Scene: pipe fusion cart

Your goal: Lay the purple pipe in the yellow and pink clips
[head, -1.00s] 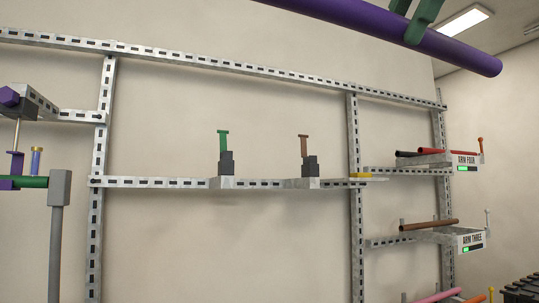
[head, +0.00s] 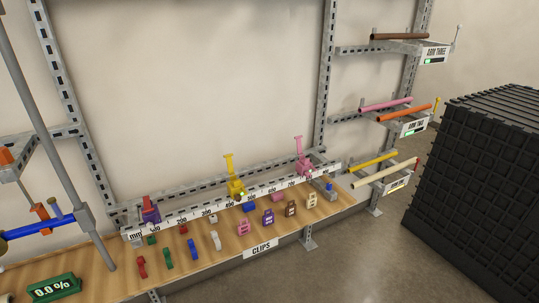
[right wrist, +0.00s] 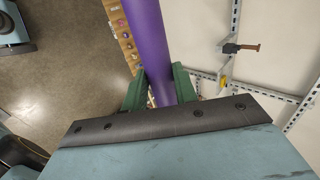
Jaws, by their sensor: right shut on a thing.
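The yellow clip (head: 235,185) stands upright on the low rail behind the ruler in the head view, with a small lit spot at its base. The pink clip (head: 303,163) stands on the same rail further right, near the post. Neither clip has a pipe in it. In the right wrist view my right gripper (right wrist: 160,88) has its green fingers on either side of the purple pipe (right wrist: 147,35) and is shut on it. The pipe's far end runs out of the picture top. The pipe and both grippers are out of the head view.
A wooden bench (head: 205,255) with several loose small clips and a white ruler (head: 180,217) lies below the rail. Racks with coloured pipes (head: 385,104) stand right. A black ribbed block (head: 475,150) is at far right. A blue pipe (head: 40,226) and post are left.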

